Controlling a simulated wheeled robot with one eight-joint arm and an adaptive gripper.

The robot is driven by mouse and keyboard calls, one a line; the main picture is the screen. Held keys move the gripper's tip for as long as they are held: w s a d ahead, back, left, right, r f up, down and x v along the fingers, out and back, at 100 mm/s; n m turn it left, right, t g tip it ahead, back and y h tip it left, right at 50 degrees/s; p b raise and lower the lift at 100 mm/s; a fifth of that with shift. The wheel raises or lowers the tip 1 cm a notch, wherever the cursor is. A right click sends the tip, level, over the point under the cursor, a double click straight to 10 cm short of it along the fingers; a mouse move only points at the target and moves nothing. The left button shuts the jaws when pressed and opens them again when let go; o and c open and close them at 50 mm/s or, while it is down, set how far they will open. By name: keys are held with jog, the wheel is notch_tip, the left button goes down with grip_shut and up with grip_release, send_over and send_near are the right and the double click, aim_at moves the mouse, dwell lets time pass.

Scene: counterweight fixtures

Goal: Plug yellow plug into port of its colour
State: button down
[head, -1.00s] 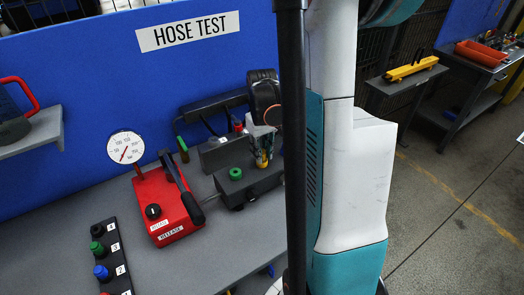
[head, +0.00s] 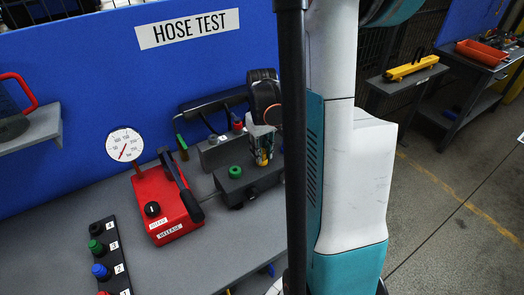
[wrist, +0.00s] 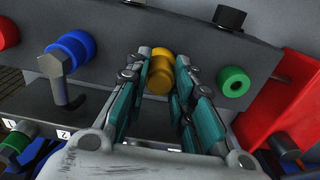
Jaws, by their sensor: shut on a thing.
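My gripper (wrist: 160,80) is shut on the yellow plug (wrist: 159,80), which sits between its teal finger pads in the wrist view. Yellow also shows just beyond the plug, against the dark port block (wrist: 118,50); whether this is the yellow port or more of the plug, and whether the plug is seated, I cannot tell. In the head view my gripper (head: 262,150) is low over the right part of the port block (head: 233,191), partly hidden behind a black post. The green port (head: 235,172) is on that block, left of my gripper.
In the wrist view a blue ring (wrist: 76,45) with a grey metal piece is left of the plug, and a green ring (wrist: 235,82) is right. A red gauge unit (head: 168,205) stands left on the bench. A numbered rack (head: 108,255) holds coloured pieces at front left.

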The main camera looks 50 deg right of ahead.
jog(key=shift+s+f, duration=0.1)
jog(key=shift+f, duration=0.05)
jog(key=c, duration=1.3)
grip_release()
jog(key=shift+r+p, duration=3.45)
jog(key=shift+r, duration=1.65)
jog(key=shift+f, duration=0.1)
